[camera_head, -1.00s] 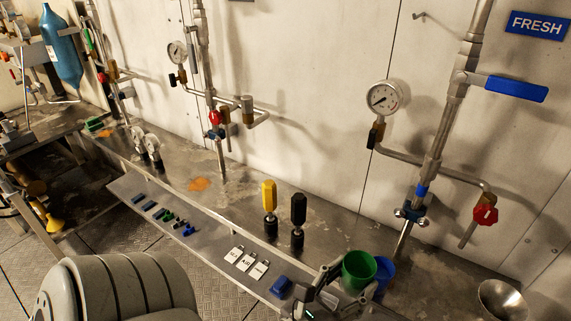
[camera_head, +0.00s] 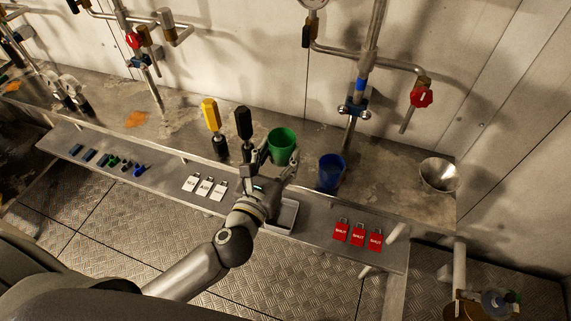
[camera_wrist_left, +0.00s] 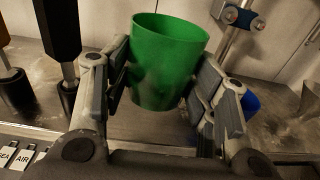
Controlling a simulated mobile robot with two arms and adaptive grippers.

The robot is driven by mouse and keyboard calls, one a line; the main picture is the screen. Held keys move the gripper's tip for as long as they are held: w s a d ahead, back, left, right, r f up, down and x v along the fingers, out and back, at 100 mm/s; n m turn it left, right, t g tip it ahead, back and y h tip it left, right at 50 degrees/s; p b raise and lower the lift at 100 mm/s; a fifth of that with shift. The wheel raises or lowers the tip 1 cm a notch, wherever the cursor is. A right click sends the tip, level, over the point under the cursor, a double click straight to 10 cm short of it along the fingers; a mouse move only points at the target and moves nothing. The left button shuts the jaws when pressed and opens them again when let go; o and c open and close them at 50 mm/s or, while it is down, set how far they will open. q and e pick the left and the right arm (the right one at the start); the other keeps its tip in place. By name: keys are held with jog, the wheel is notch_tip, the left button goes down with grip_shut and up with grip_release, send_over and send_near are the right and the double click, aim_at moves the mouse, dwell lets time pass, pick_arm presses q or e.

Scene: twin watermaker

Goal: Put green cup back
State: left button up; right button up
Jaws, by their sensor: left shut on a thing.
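The green cup (camera_head: 282,143) is upright at the bench's back ledge, between the black-handled tool and the blue cup (camera_head: 330,172). My left gripper (camera_head: 277,163) is shut on it. In the left wrist view the cup (camera_wrist_left: 168,62) sits between the two fingers (camera_wrist_left: 163,88), its open rim up. I cannot tell whether its base touches the bench. The blue cup also shows in the wrist view (camera_wrist_left: 251,104), partly behind the right finger. My right gripper is not in view.
Yellow-handled (camera_head: 210,115) and black-handled (camera_head: 244,122) tools stand left of the cup. A metal funnel (camera_head: 438,175) is at right. White tags (camera_head: 205,187), a white tray (camera_head: 285,216) and red SHUT tags (camera_head: 358,234) lie on the front shelf (camera_head: 320,240). A pipe (camera_head: 352,125) comes down behind the blue cup.

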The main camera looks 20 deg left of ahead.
aim_at(286, 165)
pick_arm(q)
jog(key=w+f, duration=0.2)
jog(key=f, duration=0.1)
jog(key=shift+w+d+f+b, duration=0.25)
jog(key=shift+w+d+b, duration=0.05)
jog(key=shift+w+b, duration=0.1)
jog(key=shift+w+f+b, duration=0.2)
jog(key=shift+f+b, duration=0.4)
jog(key=shift+f, duration=1.15)
jog(key=shift+f, duration=0.15)
jog(key=o, duration=1.1)
jog(key=shift+c, duration=0.2)
